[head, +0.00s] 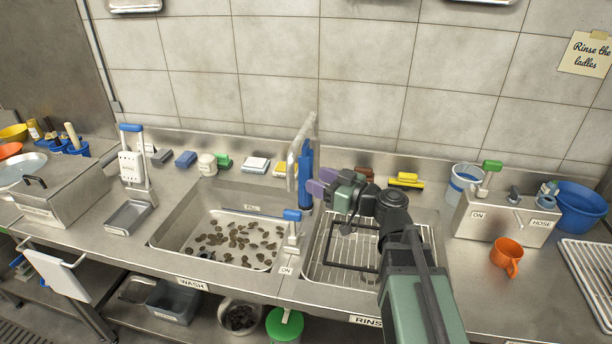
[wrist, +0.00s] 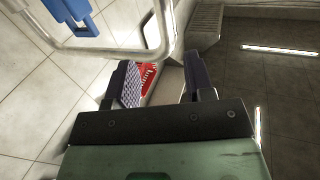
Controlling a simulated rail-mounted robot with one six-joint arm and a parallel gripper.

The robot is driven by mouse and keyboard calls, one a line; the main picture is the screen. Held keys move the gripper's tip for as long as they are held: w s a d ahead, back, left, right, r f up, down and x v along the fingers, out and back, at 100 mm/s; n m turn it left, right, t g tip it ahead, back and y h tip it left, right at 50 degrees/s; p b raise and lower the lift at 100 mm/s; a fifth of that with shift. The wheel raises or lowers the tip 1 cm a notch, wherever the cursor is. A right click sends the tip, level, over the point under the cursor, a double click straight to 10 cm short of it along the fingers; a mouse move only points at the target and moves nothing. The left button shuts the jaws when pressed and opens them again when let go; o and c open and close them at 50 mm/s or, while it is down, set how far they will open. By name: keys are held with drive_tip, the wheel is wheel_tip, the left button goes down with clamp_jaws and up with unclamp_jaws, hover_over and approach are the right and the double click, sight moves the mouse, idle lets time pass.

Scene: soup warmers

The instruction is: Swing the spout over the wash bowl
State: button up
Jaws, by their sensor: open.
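The spout (head: 303,140) is a pale metal pipe that rises beside a blue upright (head: 306,178) behind the divider between the two bowls. Its free end hangs near the wash bowl's back right corner; I cannot tell exactly what lies under it. The wash bowl (head: 165,235) is the left sink, with many brown bits on its floor. My gripper (head: 318,182) is open and empty, just right of the blue upright. In the wrist view, the curved pipe (wrist: 110,46) crosses beyond the open fingers (wrist: 163,85), apparently without contact, with a blue part (wrist: 70,12) at upper left.
The rinse bowl (head: 312,268), with a wire rack, lies below my arm. A blue-handled lever (head: 291,228) stands on the divider. Sponges and a white pot (head: 207,164) line the back ledge. An orange mug (head: 505,258) and a blue tub (head: 578,208) are at right.

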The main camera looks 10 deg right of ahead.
drive_tip(key=shift+c, duration=0.9)
drive_tip(key=shift+m+t+h, duration=0.5)
drive_tip(key=shift+m+t, duration=0.1)
drive_tip(key=d, duration=0.2)
drive_tip(key=d+f+b, duration=0.1)
drive_tip(key=d, duration=0.2)
drive_tip(key=shift+w+d, duration=0.1)
drive_tip(key=shift+w, duration=0.1)
drive_tip(key=c, duration=0.5)
drive_tip(key=d+m, duration=0.2)
drive_tip(key=shift+s+d+f+m+g, duration=0.2)
drive_tip(key=shift+s+d+m+g, duration=0.1)
drive_tip(key=shift+s+d+m, duration=0.1)
drive_tip(key=shift+c, duration=1.1)
drive_tip(key=s+m, duration=0.1)
drive_tip(key=m, duration=0.1)
drive_tip(key=s+m+g+y, duration=0.1)
drive_tip(key=m, duration=0.2)
drive_tip(key=d+m+g+y, duration=0.1)
drive_tip(key=m, duration=0.2)
drive_tip(key=shift+s+f+b, duration=0.1)
drive_tip(key=shift+s+b, duration=0.2)
drive_tip(key=shift+s, duration=0.1)
clamp_jaws()
drive_tip(key=w+a+m+g+y, duration=0.1)
drive_tip(key=w+a+m, duration=0.2)
drive_tip(key=a, duration=1)
drive_tip(key=w, duration=0.3)
drive_tip(key=shift+m, duration=0.4)
